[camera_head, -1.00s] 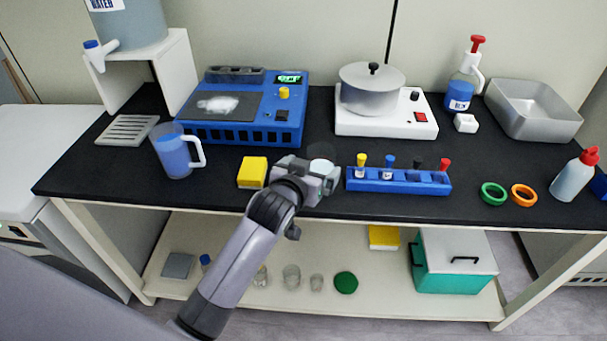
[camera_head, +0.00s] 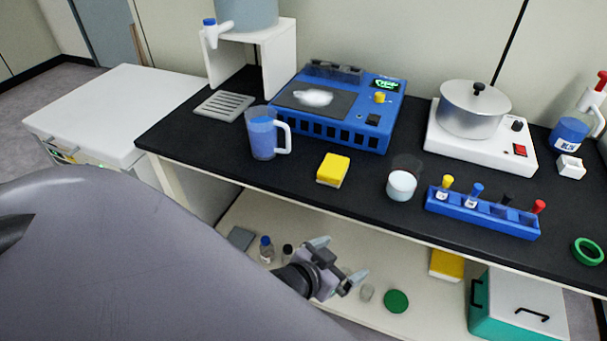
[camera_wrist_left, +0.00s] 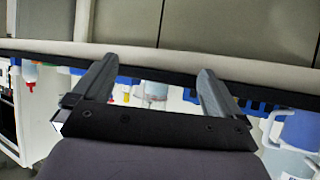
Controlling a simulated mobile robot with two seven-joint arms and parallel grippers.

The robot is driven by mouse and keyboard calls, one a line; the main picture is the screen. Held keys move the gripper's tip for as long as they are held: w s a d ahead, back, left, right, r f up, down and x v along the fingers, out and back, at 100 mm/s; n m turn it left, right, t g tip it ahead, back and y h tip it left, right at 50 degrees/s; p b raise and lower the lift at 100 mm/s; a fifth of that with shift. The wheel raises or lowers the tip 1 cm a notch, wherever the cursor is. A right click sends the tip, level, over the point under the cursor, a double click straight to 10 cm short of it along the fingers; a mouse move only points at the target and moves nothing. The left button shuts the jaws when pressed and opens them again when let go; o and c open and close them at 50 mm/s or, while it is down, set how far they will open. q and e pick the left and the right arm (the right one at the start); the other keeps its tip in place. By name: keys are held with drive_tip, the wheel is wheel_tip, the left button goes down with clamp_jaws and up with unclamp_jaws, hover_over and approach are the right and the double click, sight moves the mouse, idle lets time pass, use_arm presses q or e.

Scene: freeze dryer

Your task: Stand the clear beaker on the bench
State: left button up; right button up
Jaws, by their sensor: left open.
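The clear beaker (camera_head: 402,185) stands upright on the black bench (camera_head: 300,180), between the yellow sponge and the blue tube rack. Its lower part looks whitish and its upper part is see-through. My left gripper (camera_head: 340,261) is open and empty, below and left of the beaker in the head view, in front of the lower shelf and apart from the beaker. In the left wrist view the two fingers (camera_wrist_left: 152,70) are spread with nothing held between them. My right gripper is not in view.
A yellow sponge (camera_head: 333,169) and a blue-filled pitcher (camera_head: 262,135) stand left of the beaker. The blue tube rack (camera_head: 482,214) is close on its right. A hot plate with a pot (camera_head: 474,110) stands behind. Small glassware and a green lid (camera_head: 396,301) are on the lower shelf.

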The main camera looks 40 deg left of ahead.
use_arm(q)
drive_tip(key=s+a+f+g, duration=0.1)
drive_tip(key=s+f, duration=0.5)
drive_tip(key=s, duration=0.4)
drive_tip(key=shift+s+m+h, duration=0.3)
drive_tip(key=shift+s+h, duration=0.05)
drive_tip(key=shift+h, duration=0.05)
drive_tip(key=shift+a+g, duration=0.1)
drive_tip(key=shift+g, duration=0.2)
